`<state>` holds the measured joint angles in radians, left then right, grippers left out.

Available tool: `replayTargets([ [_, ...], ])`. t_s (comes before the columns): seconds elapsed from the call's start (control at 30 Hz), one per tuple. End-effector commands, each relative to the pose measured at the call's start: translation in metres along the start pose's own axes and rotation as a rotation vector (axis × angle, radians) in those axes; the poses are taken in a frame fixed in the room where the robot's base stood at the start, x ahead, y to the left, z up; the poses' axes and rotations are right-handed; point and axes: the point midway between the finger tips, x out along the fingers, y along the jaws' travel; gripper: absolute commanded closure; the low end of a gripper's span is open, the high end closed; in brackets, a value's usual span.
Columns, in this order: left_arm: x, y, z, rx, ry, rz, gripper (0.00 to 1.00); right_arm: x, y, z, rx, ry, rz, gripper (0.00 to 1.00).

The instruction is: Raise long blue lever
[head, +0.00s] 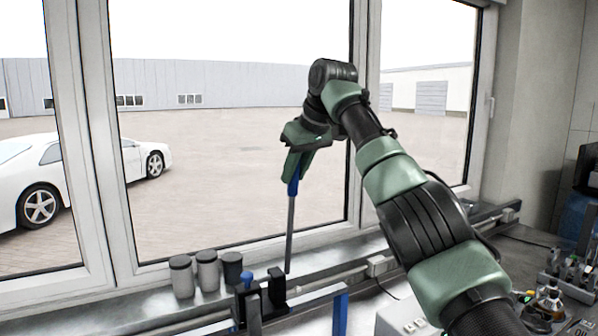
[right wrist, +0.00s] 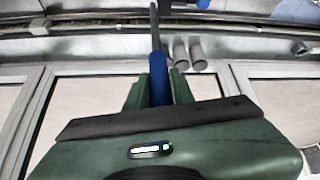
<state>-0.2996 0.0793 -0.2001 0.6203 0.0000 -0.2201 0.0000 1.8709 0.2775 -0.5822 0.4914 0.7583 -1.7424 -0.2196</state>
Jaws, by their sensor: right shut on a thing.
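The long blue lever (head: 291,222) is a thin grey rod with a blue handle at its top. It stands nearly upright, leaning slightly, in front of the window in the head view. My right gripper (head: 296,166) is shut on the blue handle from above. The lever's lower end is by the black bracket (head: 277,287); I cannot tell whether they are joined. In the right wrist view the blue handle of the lever (right wrist: 158,75) sits between the fingers of the right gripper (right wrist: 157,88). My left gripper is not in view.
Several grey and black cylinders (head: 207,270) stand on the sill left of the lever. A shorter blue-topped part (head: 247,277) and a blue upright bar (head: 340,312) are close by. Bottles and small parts (head: 550,298) stand at the right. The window (head: 230,130) is behind.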

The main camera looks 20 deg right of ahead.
Motion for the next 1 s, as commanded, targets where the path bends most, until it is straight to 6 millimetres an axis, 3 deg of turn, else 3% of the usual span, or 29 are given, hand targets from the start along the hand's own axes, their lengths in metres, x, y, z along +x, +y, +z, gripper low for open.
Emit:
replayTargets([
  [0.3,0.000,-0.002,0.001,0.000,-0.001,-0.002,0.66,-0.002,0.000,-0.003,0.001,0.011,0.002,1.00],
  [0.33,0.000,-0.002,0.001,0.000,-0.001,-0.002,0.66,-0.002,0.000,-0.003,0.001,0.011,0.001,0.68],
  [0.4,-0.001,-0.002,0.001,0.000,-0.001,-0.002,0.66,-0.002,0.000,-0.003,0.001,0.011,0.001,0.55],
  [0.77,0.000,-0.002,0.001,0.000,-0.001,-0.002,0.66,-0.006,0.000,-0.003,0.000,0.010,0.000,0.55],
  [1.0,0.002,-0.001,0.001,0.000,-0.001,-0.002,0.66,-0.044,0.000,-0.004,0.000,0.011,0.000,0.55],
])
